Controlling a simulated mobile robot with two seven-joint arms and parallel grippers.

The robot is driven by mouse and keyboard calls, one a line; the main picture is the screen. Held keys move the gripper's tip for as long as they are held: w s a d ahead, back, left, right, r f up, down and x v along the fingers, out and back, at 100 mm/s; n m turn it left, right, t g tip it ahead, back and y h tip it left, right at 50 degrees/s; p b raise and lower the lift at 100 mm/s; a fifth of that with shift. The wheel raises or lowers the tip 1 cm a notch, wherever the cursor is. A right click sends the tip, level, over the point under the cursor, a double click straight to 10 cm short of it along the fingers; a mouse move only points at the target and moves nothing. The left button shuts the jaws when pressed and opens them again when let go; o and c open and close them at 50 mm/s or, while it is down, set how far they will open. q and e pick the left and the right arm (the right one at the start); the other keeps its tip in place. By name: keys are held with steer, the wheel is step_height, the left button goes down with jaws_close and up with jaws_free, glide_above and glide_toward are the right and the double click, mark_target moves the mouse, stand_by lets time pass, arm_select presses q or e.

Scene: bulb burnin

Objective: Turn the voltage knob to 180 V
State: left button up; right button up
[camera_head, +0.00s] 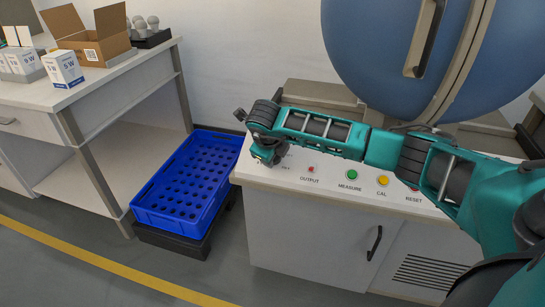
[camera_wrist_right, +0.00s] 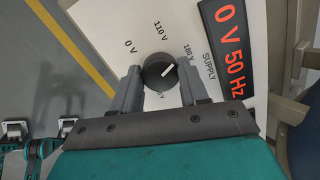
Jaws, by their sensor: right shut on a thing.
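The voltage knob (camera_wrist_right: 160,72) is a round black dial with a white pointer line, on the white panel in the right wrist view. Labels 0 V, 110 V and 180 V stand around it; another label is mostly hidden. The pointer aims to the upper right, roughly toward the 180 V label (camera_wrist_right: 188,51). My right gripper (camera_wrist_right: 160,84) has one finger on each side of the knob and is shut on it. In the head view the right gripper (camera_head: 268,151) is over the panel's left end and hides the knob. My left gripper is not recognisable.
The bench panel (camera_head: 328,187) carries an OUTPUT light (camera_head: 311,169), a green MEASURE button (camera_head: 352,174) and a yellow CAL button (camera_head: 382,180). A large blue sphere (camera_head: 385,60) stands behind. A blue crate (camera_head: 150,216) is left of the bench. A table with boxes stands farther left.

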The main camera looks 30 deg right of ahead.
steer(key=shift+m+b, duration=0.75)
steer(key=shift+m, duration=1.45)
steer(key=o, duration=1)
steer(key=shift+o, duration=0.2)
steer(key=p+v, duration=0.2)
steer(key=v, duration=1.1)
steer(key=shift+a+p, duration=0.2)
steer(key=shift+p, duration=0.1)
steer(key=shift+w+f, duration=0.1)
steer(key=shift+w, duration=0.1)
